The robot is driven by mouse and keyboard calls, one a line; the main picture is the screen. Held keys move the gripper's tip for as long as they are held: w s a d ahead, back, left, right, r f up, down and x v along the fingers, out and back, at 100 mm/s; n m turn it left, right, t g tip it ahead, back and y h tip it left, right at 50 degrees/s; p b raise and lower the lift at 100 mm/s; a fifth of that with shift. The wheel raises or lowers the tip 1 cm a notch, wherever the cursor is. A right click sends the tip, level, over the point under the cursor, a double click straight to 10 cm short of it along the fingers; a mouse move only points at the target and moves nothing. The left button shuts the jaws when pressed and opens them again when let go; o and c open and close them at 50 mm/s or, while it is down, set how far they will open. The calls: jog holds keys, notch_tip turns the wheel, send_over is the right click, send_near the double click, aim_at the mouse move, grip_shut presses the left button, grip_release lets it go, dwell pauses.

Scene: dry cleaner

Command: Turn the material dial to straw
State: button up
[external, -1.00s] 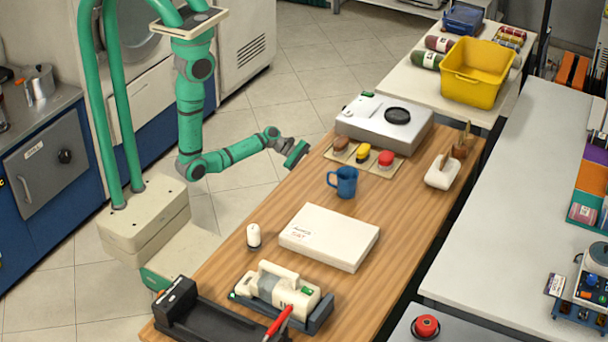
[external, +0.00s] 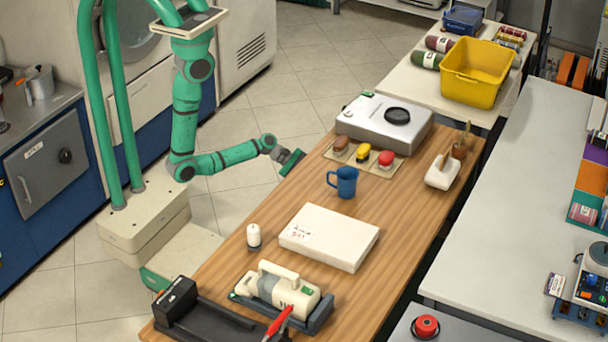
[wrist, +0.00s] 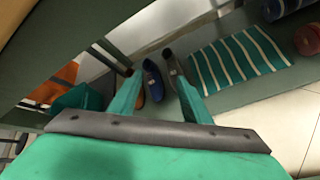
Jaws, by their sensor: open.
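No dial marked with materials can be read in these frames, so I cannot tell which control is the material dial. Candidates are the round black part (external: 397,115) on top of the silver box (external: 372,132) at the table's far end, and the blue knob (external: 591,280) on the small device at the right edge. My gripper (external: 292,162) is at the wooden table's left edge, left of the silver box and apart from it. In the wrist view my gripper (wrist: 157,88) is open, with nothing between its green fingers.
On the wooden table (external: 215,262) are a blue mug (external: 345,182), a mat with brown, yellow and red-topped items, a white box (external: 328,237) and a handled device (external: 280,289). The wrist view shows shoes (wrist: 153,80) and a striped cloth (wrist: 238,60).

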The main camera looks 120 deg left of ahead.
jog(key=s+d+m+g+y, duration=0.1)
jog(key=s+d+m, duration=0.2)
jog(key=d+m, duration=0.35)
jog(key=s+d+m, duration=0.3)
jog(key=d+m, duration=0.1)
jog(key=d, duration=0.6)
jog(key=s+d+r+m+t+h, duration=0.1)
jog(key=s+d+r+m, duration=0.2)
jog(key=r+m, duration=0.3)
jog(key=s+d+r+m+t, duration=0.2)
jog(key=d+r+m, duration=0.4)
jog(key=r, duration=0.4)
jog(key=s+d+r+m+t+h, duration=0.1)
jog(key=s+d+r+m+t, duration=0.1)
jog(key=d+r+m, duration=0.3)
notch_tip(320, 180, up, 4)
jog(key=shift+s+f+m+h, duration=0.2)
jog(key=shift+s+m+h, duration=0.1)
jog(key=shift+s+m, duration=0.6)
jog(key=shift+w, duration=0.1)
